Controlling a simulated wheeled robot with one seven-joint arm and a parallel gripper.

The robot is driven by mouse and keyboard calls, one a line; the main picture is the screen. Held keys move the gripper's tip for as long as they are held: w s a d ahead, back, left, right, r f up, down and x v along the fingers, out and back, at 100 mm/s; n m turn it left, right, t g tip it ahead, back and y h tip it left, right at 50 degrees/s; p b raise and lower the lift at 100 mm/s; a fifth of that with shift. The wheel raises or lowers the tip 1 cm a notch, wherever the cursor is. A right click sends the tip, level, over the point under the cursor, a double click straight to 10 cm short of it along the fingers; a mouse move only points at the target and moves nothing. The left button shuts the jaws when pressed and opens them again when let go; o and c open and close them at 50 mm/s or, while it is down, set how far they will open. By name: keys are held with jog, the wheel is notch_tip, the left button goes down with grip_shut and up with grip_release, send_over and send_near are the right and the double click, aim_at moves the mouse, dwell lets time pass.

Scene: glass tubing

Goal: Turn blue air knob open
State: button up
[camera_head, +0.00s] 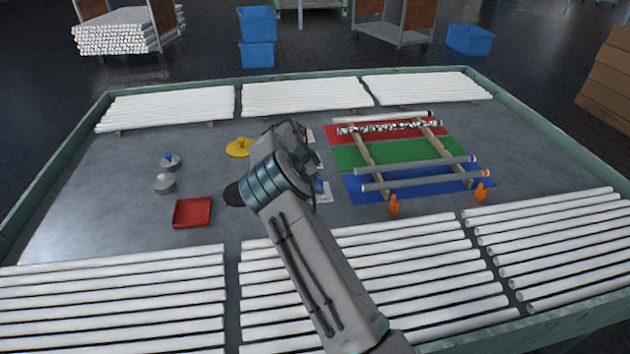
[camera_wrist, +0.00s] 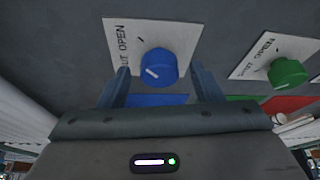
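The blue knob (camera_wrist: 158,66) sits on a white plate (camera_wrist: 122,38) marked "OPEN" and a partly covered word ending in "UT". Its white mark is on the knob's lower left face in the wrist view. My gripper (camera_wrist: 160,70) is open, with one finger on each side of the blue knob. A gap shows beside the knob on both sides, and I see no clear contact. In the head view the blue knob (camera_head: 319,187) shows just right of my arm, and my gripper's fingers are hidden behind the arm.
A green knob (camera_wrist: 288,73) on its own white plate (camera_wrist: 262,50) stands to the right in the wrist view. A red tray (camera_head: 193,213) and a yellow object (camera_head: 239,147) lie on the grey table. Glass tubes (camera_head: 420,180) rest on wooden rails to the right.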

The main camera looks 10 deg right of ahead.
jog(key=v, duration=1.4)
jog(key=shift+b, duration=0.35)
jog(key=s+d+r+n+y, duration=0.25)
jog(key=s+d+r, duration=0.2)
jog(key=s, duration=0.35)
jog(key=s+d+r+n+y, duration=0.25)
jog(key=s+d+r, duration=0.2)
jog(key=s, duration=0.35)
jog(key=s+a+f+n+t+p, duration=0.1)
jog(key=s+n, duration=0.9)
jog(key=s, duration=1.7)
jog(key=shift+s+a+n+t+h, duration=0.3)
jog(key=shift+a+n+t, duration=0.15)
jog(key=shift+a, duration=0.5)
